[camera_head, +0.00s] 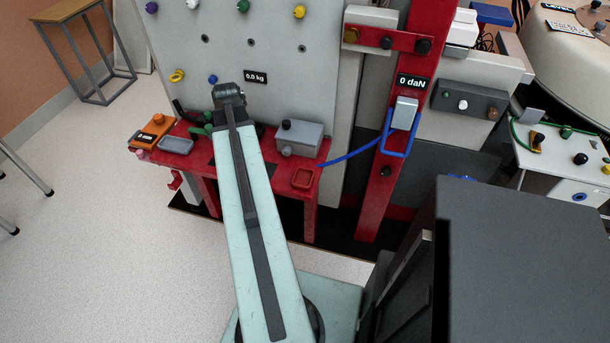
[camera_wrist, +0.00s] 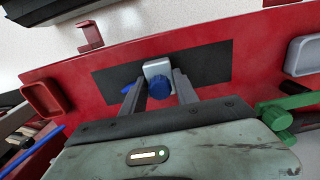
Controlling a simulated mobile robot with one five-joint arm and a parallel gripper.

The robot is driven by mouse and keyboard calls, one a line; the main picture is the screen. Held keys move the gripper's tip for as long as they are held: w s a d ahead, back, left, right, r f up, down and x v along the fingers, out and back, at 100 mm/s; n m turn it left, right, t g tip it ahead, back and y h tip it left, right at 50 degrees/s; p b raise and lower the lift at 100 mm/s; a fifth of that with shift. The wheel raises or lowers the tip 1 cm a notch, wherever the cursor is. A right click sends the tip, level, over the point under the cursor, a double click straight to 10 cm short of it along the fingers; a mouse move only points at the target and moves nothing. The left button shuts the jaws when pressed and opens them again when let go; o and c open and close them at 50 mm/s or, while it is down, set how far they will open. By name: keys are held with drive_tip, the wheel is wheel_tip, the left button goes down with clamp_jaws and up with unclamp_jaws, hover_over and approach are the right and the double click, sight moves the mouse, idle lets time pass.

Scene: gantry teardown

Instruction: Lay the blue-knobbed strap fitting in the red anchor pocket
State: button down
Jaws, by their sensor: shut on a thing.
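The strap fitting (camera_wrist: 158,69), a pale grey plate with a blue knob, shows at the centre of the wrist view. My gripper (camera_wrist: 160,88) is shut on its blue knob, one finger on each side. The fitting is over a black patch (camera_wrist: 215,62) of the red bench; I cannot tell whether it touches it. The red anchor pocket (camera_wrist: 42,98), a shallow red tray, is to the left in the wrist view. In the head view the pocket (camera_head: 303,178) is at the bench's right front corner, and my arm hides the gripper and fitting.
A grey tray (camera_head: 176,144) and an orange box (camera_head: 153,132) are at the bench's left. A grey box (camera_head: 299,137) stands behind the pocket. A blue strap (camera_head: 352,154) runs from the red post towards the bench. A green fitting (camera_wrist: 282,117) is close beside my gripper.

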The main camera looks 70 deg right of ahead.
wheel_tip(320, 180, up, 6)
drive_tip(key=p, duration=0.6)
drive_tip(key=shift+r, duration=0.1)
idle(0.3)
